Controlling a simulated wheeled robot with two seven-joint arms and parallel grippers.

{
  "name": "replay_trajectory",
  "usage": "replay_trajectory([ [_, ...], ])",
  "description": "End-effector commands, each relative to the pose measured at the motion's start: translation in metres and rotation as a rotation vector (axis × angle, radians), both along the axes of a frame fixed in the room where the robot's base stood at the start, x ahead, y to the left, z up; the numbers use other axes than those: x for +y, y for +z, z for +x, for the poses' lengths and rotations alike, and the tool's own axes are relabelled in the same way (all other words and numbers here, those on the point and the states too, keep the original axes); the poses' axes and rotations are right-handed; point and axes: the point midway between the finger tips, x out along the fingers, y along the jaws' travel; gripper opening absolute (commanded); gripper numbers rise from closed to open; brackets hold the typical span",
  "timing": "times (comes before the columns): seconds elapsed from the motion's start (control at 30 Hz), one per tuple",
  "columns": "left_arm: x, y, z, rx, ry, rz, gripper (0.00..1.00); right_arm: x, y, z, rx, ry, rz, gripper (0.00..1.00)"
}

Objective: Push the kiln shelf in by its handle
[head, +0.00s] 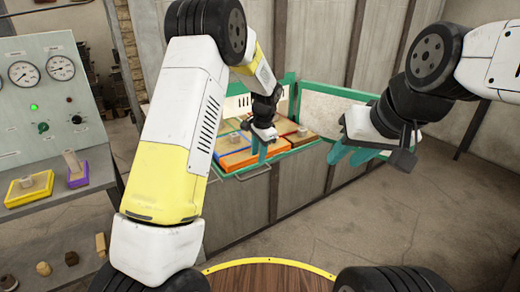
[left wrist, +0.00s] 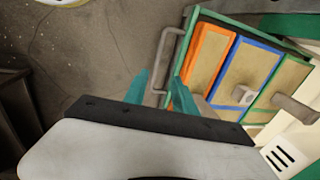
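The kiln shelf (head: 230,160) is a tray with orange, blue, red and green framed sections, sticking out of a green-framed opening. Its thin grey handle (head: 256,173) is on the near side. In the left wrist view the shelf (left wrist: 213,62) lies right of the handle (left wrist: 170,58). My left gripper (head: 259,150) has teal fingers pointing down over the shelf's near side. In the wrist view its fingers (left wrist: 160,82) are apart, with the handle's lower end appearing between them; contact cannot be told. My right gripper (head: 350,155) is right of the shelf, apparently empty, its fingers seeming apart.
A pale block (left wrist: 243,95) and a grey cylinder (left wrist: 295,108) are on the shelf. A green-framed door panel (head: 325,112) stands out at the right of the opening. A gauge panel (head: 45,90) is at left, with yellow (head: 29,188) and purple (head: 76,176) trays.

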Motion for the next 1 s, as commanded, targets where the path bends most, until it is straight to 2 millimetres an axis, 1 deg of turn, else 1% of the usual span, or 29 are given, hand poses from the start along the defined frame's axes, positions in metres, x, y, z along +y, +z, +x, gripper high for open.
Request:
replay_trajectory([
  [0.07,-0.002,-0.007,-0.005,0.002,0.000,-0.001,0.32,0.000,0.000,0.000,0.000,0.000,0.000,0.34],
  [0.17,-0.002,-0.012,-0.004,0.001,0.000,0.000,0.32,0.000,0.000,0.000,0.000,0.000,0.000,0.34],
  [0.23,-0.001,-0.020,-0.002,0.001,0.000,0.000,0.32,0.000,0.000,0.000,0.000,0.000,0.000,0.34],
  [0.5,0.004,-0.063,0.004,0.003,0.000,0.000,0.32,0.000,0.000,0.000,0.000,0.000,0.000,0.34],
  [0.6,0.005,-0.074,0.006,0.001,0.000,0.001,0.32,0.000,0.000,0.000,0.000,0.000,0.000,0.34],
  [0.73,0.006,-0.081,0.007,0.001,0.000,0.001,0.32,0.000,0.000,0.000,0.000,0.000,0.000,0.34],
  [1.0,0.006,-0.082,0.008,-0.001,0.000,-0.001,0.32,0.000,0.000,0.000,0.000,0.000,0.000,0.34],
])
